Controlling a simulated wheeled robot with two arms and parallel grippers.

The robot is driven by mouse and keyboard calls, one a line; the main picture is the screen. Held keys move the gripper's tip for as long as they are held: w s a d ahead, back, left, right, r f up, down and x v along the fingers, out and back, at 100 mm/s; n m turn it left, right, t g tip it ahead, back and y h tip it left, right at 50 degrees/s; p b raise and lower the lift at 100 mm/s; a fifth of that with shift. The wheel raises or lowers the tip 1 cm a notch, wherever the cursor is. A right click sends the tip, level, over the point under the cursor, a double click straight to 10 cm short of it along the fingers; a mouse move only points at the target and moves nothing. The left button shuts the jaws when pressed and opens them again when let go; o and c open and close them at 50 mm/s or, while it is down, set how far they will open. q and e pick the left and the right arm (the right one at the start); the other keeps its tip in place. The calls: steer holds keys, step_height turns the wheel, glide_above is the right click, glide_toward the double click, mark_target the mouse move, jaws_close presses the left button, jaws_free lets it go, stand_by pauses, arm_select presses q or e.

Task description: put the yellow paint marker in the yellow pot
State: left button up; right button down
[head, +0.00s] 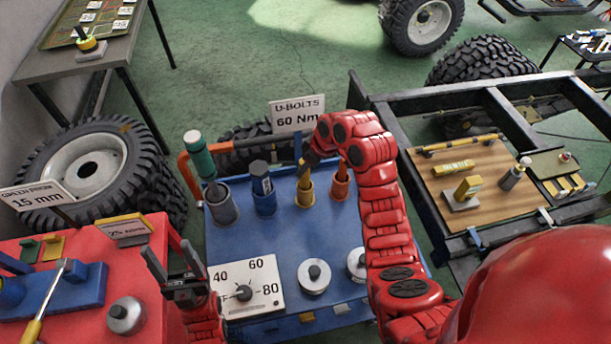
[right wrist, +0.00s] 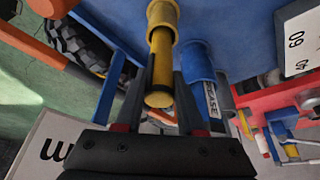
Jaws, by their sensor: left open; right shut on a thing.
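The yellow pot (head: 305,196) stands on the blue cart between the blue pot and the orange pot. My right gripper (head: 308,162) is just above it, shut on the yellow paint marker. In the right wrist view the yellow marker (right wrist: 162,62) lies between the fingers, with a rounded end towards the camera. Its far end meets the mouth of the yellow pot (right wrist: 163,14) and appears to be inside; how deep I cannot tell. My left gripper (head: 169,256) is open and empty, near the gap between the red and blue carts.
On the blue cart are a grey pot (head: 222,208) with a green-handled tool, a blue pot (head: 264,203) with a blue marker, an orange pot (head: 340,190) and a dial plate (head: 246,288). A chassis frame with a wooden board (head: 494,205) stands at right.

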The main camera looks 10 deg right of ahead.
step_height(320, 180, down, 3)
steer(key=shift+s+r+p, duration=0.1)
steer(key=shift+s+p, duration=0.05)
steer(key=shift+p, duration=0.55)
steer(key=shift+f, duration=0.35)
steer(key=shift+f+b, duration=0.3)
steer(key=shift+b, duration=0.1)
steer(key=c, duration=0.5)
jaws_free()
steer(key=shift+r, duration=0.1)
steer(key=shift+r, duration=0.3)
step_height(320, 180, up, 2)
steer(key=p, duration=0.2)
glide_toward(306, 175)
steer(key=shift+w+d+r, duration=0.25)
steer(key=shift+d+r, duration=0.15)
steer(key=shift+d, duration=0.05)
